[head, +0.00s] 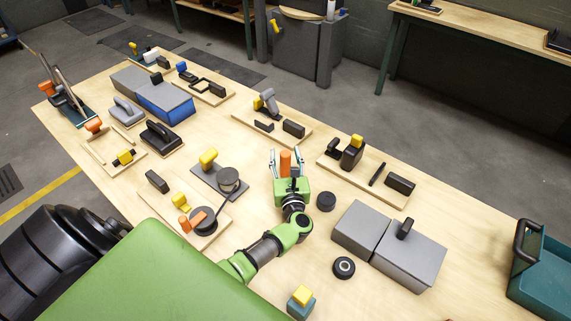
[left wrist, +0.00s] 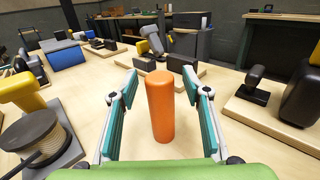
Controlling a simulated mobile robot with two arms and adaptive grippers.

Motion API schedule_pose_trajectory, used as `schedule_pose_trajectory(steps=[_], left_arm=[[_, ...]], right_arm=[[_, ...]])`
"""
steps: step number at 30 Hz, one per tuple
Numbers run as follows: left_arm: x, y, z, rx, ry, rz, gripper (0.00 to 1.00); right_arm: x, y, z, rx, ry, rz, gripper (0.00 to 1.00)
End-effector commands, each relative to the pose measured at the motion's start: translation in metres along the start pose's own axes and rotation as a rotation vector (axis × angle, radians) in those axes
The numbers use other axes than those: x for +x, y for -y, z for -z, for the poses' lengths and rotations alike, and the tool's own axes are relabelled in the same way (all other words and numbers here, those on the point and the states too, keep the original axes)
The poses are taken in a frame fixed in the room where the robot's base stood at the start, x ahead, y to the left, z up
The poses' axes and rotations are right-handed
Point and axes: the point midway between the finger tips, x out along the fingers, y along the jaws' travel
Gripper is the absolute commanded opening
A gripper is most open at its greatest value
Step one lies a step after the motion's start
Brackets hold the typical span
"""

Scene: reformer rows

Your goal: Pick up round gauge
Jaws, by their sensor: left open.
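An orange upright cylinder, which looks like the round gauge (head: 285,166), stands on the wooden table near its middle. In the left wrist view the round gauge (left wrist: 161,108) is in the centre, its rounded top and side in plain sight. My left gripper (head: 286,158) is open, with one finger on each side of it. In the left wrist view the left gripper (left wrist: 163,90) shows gaps between both teal finger pads and the gauge. The gauge's lower part is hidden by the gripper in the head view. My right gripper is not in view.
A dark disc (head: 326,201) lies right of my gripper. A grey spool (head: 229,180) stands to its left on a plate with a yellow-handled part. A board with black blocks (head: 293,128) lies behind. Grey boxes (head: 361,228) and a black ring (head: 344,267) are at front right.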

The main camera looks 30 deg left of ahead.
Motion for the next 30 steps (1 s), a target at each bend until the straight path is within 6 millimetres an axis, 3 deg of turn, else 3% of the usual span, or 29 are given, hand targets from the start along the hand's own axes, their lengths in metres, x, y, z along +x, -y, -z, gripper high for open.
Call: schedule_pose_trajectory(steps=[2,7,8,20,27,30], left_arm=[[0.0,0.0,0.0,0.0,0.0,0.0,0.44],[0.0,0.0,0.0,-0.001,0.0,0.0,0.02],[0.0,0.0,0.0,-0.001,0.0,0.0,0.0],[0.0,0.0,-0.006,-0.003,0.001,-0.001,0.0],[-0.001,0.0,-0.04,-0.003,0.001,-0.002,0.0],[-0.016,0.0,-0.055,-0.003,-0.002,0.0,0.0]], right_arm=[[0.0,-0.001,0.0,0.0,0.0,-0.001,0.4],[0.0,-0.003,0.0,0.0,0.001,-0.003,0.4],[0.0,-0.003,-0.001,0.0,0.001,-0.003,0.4],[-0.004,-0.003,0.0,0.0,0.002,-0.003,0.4],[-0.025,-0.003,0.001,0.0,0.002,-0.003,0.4],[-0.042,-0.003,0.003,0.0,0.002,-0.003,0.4]])
